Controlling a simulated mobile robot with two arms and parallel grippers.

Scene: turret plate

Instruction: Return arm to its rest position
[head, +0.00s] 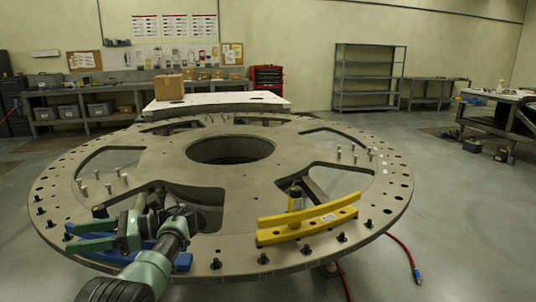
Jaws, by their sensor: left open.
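My left arm comes in from the bottom left, over the near left part of the large round turret plate (130,165). My left gripper (70,236) has green fingers that point left, spread apart with a gap between them. A blue part (183,261) lies under and behind the gripper and is partly hidden by it. I cannot tell whether the fingers touch it, but they do not look closed on it. My right gripper is not in the view.
A yellow two-bar part (308,225) sits on the plate's near right edge. Several dark bolts (264,258) stand along the near rim. A cardboard box (169,88) is on a white surface behind the plate. A red hose (405,255) lies on the floor at right.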

